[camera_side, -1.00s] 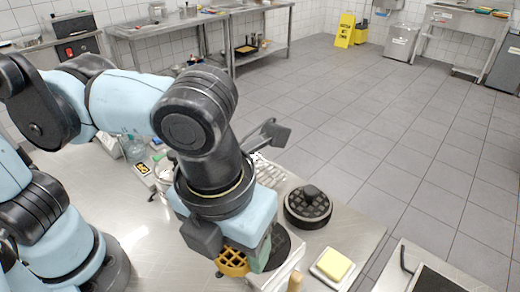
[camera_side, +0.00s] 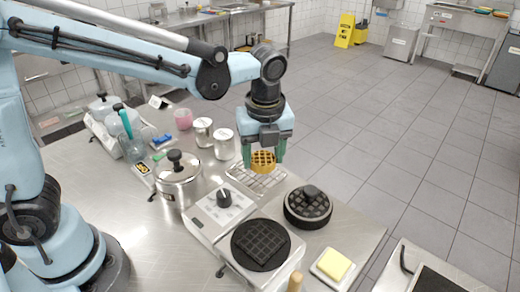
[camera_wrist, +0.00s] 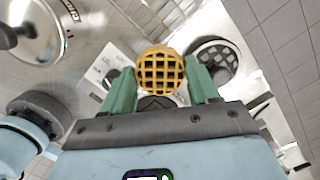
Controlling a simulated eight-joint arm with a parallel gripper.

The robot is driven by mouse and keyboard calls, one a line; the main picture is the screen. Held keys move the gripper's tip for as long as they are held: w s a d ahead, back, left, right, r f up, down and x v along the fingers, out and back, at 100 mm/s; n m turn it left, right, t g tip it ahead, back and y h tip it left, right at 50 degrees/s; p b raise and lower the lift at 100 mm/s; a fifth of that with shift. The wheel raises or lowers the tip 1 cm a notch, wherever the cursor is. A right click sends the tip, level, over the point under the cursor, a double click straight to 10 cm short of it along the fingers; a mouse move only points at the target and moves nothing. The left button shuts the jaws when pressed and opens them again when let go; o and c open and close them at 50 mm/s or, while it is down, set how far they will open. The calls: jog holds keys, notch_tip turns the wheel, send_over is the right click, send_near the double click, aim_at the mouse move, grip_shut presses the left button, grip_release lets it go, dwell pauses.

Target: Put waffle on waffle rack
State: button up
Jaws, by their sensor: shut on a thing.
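The round golden waffle (camera_side: 262,164) is held between the green fingers of my gripper (camera_side: 264,158), which is shut on it. In the wrist view the waffle (camera_wrist: 160,72) sits between both fingertips, its grid face toward the camera. The wire waffle rack (camera_side: 258,184) lies on the steel counter beneath the gripper in the side view. The waffle appears above the rack's far part, apart from its wires; the exact height is hard to tell.
The open waffle iron (camera_side: 228,216) has its dark plate (camera_side: 262,246) in front of the rack, with the round lid (camera_side: 308,207) to its right. A pot (camera_side: 179,184) and metal canisters (camera_side: 223,144) stand left. Butter (camera_side: 334,264) sits at the front right.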

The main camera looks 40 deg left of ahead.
jog(key=w+a+f, duration=0.1)
jog(key=a, duration=0.1)
jog(key=w+a+f, duration=0.3)
jog(key=a+f, duration=0.1)
jog(key=shift+w+a, duration=0.25)
jog(key=shift+w, duration=0.1)
jog(key=shift+f, duration=1.95)
jog(key=shift+f, duration=0.1)
jog(key=o, duration=1.1)
jog(key=shift+c, duration=0.2)
notch_tip(320, 180, up, 11)
jog(key=d, duration=0.1)
jog(key=s+a+n+t, duration=0.2)
jog(key=s+n, duration=0.4)
jog(key=n, duration=0.6)
jog(key=s+a+n+t+h, duration=0.1)
jog(key=s+a+n+t, duration=0.1)
jog(key=s+n+t, duration=0.2)
jog(key=s+n, duration=0.3)
jog(key=n, duration=0.5)
jog(key=shift+a+r+n, duration=0.3)
jog(key=shift+a+n, duration=0.05)
jog(key=shift+n, duration=0.05)
